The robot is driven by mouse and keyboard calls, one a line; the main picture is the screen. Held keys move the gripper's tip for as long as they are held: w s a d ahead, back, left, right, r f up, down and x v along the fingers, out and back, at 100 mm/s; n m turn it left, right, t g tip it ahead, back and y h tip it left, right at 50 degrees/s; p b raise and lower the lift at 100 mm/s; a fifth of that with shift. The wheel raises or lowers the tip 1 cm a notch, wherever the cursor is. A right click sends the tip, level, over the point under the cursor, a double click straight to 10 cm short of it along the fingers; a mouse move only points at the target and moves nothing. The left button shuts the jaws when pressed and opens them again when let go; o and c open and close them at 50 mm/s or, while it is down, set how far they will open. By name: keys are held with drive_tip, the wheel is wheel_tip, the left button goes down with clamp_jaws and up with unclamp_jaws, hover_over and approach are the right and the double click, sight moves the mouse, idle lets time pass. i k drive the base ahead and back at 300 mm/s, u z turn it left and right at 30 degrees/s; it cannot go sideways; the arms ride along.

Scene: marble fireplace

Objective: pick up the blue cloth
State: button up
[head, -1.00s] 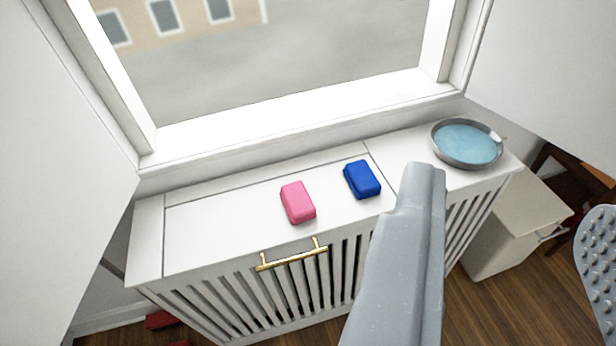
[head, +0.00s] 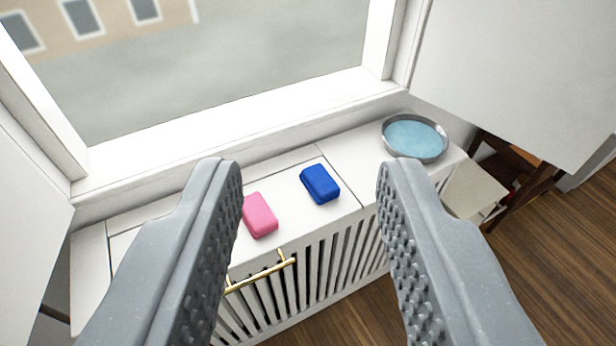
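The blue cloth (head: 320,184) is a small, block-like folded piece lying on the white slatted cabinet top below the window. My gripper (head: 308,172) is open and empty, its two grey studded fingers wide apart. In the picture, the blue cloth shows between the fingertips, a little right of the middle of the gap. The gripper is apart from the cloth and nearer the camera. The whole cloth is visible.
A pink block (head: 259,215) lies left of the cloth, close to the left finger in the picture. A round metal pan with blue content (head: 415,138) stands at the cabinet's right end. A brass handle (head: 260,272) juts from the slatted front. The window sill (head: 240,140) rises behind.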

sight(318, 182)
drive_tip(key=z, duration=0.05)
drive_tip(key=i, duration=0.9)
drive_tip(key=u, duration=1.05)
drive_tip(key=k, duration=1.75)
drive_tip(key=z, duration=0.6)
drive_tip(key=i, duration=1)
drive_tip(key=u, duration=0.05)
